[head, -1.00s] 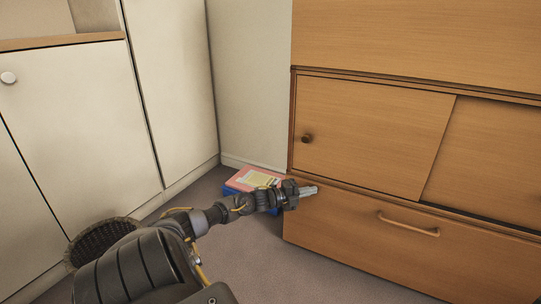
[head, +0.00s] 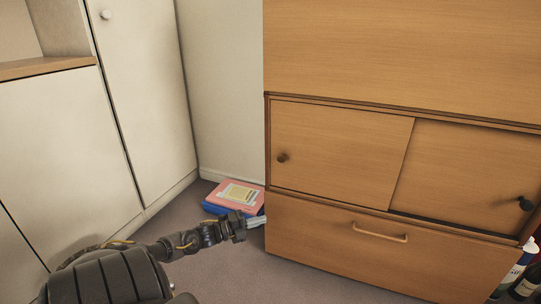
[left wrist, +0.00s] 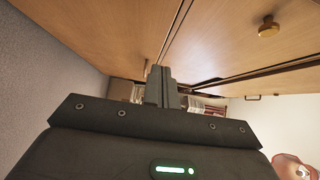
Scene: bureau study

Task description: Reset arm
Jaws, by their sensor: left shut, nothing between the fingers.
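My left arm comes in from the lower left in the head view. Its gripper (head: 240,225) is shut and empty, low in front of the stack of books or boxes and left of the bureau's drawer. In the left wrist view the two fingers (left wrist: 161,82) are together, with the bureau's wooden front (left wrist: 120,35) beyond them. My right gripper is not in view.
The wooden bureau (head: 400,60) has closed-looking sliding doors (head: 340,150) and a lower drawer (head: 370,255) with a bar handle. A pink-topped stack (head: 235,197) lies on the floor at its left. White cupboards (head: 70,140) stand left. Bottles (head: 515,275) stand right.

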